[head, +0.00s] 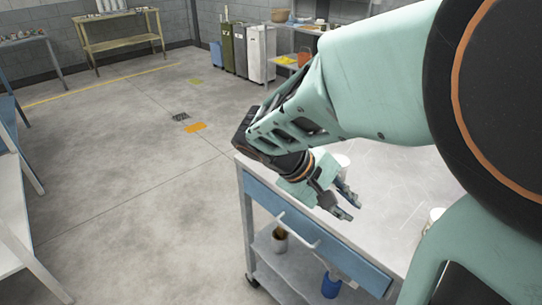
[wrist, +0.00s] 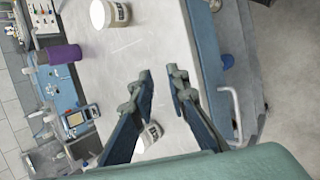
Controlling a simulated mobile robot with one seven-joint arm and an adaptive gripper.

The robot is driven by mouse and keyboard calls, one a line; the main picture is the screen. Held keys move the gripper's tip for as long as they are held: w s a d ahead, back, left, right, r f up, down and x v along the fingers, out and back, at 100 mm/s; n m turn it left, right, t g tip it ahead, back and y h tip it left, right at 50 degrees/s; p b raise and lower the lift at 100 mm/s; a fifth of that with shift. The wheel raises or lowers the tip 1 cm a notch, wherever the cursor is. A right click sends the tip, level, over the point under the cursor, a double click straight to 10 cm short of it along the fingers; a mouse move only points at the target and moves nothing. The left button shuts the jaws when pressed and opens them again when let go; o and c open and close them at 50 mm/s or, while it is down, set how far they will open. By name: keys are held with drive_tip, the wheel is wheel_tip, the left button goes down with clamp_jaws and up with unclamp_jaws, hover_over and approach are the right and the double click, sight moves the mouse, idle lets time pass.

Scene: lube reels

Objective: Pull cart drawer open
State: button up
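The cart (head: 390,190) has a pale top and a blue drawer front (head: 262,197) that looks flush with its frame. A pale bar handle (head: 302,233) sticks out from the drawer front; it also shows in the wrist view (wrist: 236,112), right of the fingers. My gripper (head: 347,203) is above the cart top near the drawer-side edge, apart from the handle. In the wrist view my gripper (wrist: 160,78) has its fingers spread with a gap between them and nothing gripped.
White containers (wrist: 108,13) (wrist: 150,136) stand on the cart top. The lower shelf holds a brown pot (head: 279,239) and a blue container (head: 331,286). The floor (head: 150,220) on the drawer side is clear. A bench (head: 12,205) stands at far left, bins (head: 233,48) at the back.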

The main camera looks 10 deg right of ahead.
drive_tip(key=w+a+f+t+h+b, duration=0.3)
drive_tip(key=w+a+f+h+b, duration=0.15)
drive_tip(key=a+f, duration=0.45)
drive_tip(key=n+t+b, duration=0.1)
drive_tip(key=t+b, duration=0.2)
drive_tip(key=t, duration=0.2)
approach(291, 231)
drive_tip(key=x, duration=1)
drive_tip(key=shift+d+f+b, duration=0.15)
drive_tip(key=shift+f+b, duration=0.1)
drive_tip(key=shift+b, duration=0.1)
drive_tip(key=shift+c, duration=0.2)
clamp_jaws()
